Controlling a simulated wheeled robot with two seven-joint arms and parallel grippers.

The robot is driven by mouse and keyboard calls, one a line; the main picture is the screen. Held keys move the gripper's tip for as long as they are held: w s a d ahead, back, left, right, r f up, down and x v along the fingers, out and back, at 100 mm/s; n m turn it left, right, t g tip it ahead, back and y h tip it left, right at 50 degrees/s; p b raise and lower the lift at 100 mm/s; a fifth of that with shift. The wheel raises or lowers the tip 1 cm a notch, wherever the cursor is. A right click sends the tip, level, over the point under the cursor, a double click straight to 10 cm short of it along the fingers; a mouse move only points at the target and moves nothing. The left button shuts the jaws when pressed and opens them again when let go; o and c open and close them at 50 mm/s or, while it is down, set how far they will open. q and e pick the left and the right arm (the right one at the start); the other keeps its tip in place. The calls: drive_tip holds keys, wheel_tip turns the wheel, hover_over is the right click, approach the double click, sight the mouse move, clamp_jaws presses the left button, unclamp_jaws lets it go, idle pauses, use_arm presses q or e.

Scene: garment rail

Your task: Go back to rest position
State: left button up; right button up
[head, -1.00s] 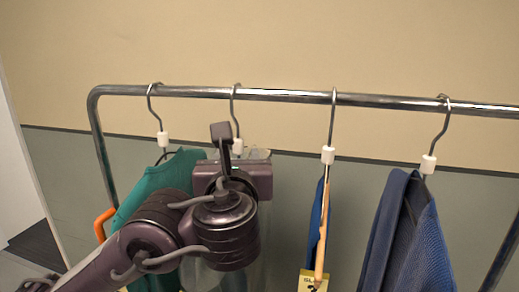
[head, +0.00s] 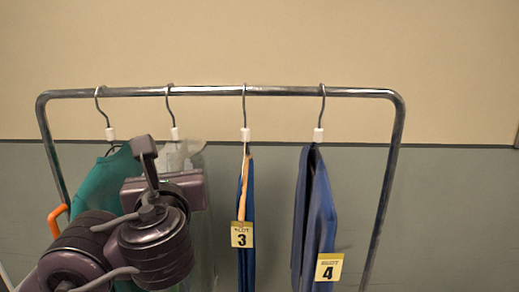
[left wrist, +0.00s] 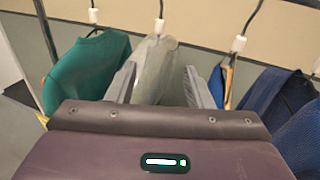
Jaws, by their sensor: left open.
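My left gripper (left wrist: 161,85) is open in the left wrist view, its two fingers apart on either side of a pale grey-white garment (left wrist: 155,65) that hangs beyond; I cannot tell whether it lies between the fingers or just behind them. In the head view my left gripper (head: 165,190) is before this pale garment (head: 180,157) and hides most of it. The metal rail (head: 275,91) runs across the head view above the gripper. My right gripper is in neither view.
A teal garment (head: 105,185) hangs left, beside an orange hook-like piece (head: 58,218). A blue garment (head: 247,265) with tag 3 (head: 242,234) and another blue garment (head: 312,215) with tag 4 (head: 329,267) hang right. Right of the rail's upright (head: 385,190) is clear wall.

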use_arm(q)
drive_tip(key=s+d+f+n+g+h, duration=0.15)
drive_tip(key=f+n+g, duration=0.25)
drive_tip(key=f+n, duration=0.55)
drive_tip(key=s+f+n+g+h, duration=0.3)
drive_tip(key=f+n, duration=0.2)
drive_tip(key=f, duration=0.9)
drive_tip(key=s+a+f+n+g, duration=0.3)
drive_tip(key=s+f+n, duration=0.5)
drive_tip(key=f, duration=0.1)
drive_tip(key=s+a+f+n+g, duration=0.3)
drive_tip(key=s+f+n+g, duration=0.1)
drive_tip(key=s+f+n, duration=0.45)
wheel_tip(320, 180, down, 29)
drive_tip(key=s+a+f+g+b, duration=0.1)
drive_tip(key=s+a+f+g, duration=0.1)
drive_tip(key=s+f, duration=1.8)
drive_tip(key=shift+s+a+f+m+b, duration=0.3)
drive_tip(key=shift+a+f+m+b, duration=0.1)
drive_tip(key=shift+a+f, duration=0.3)
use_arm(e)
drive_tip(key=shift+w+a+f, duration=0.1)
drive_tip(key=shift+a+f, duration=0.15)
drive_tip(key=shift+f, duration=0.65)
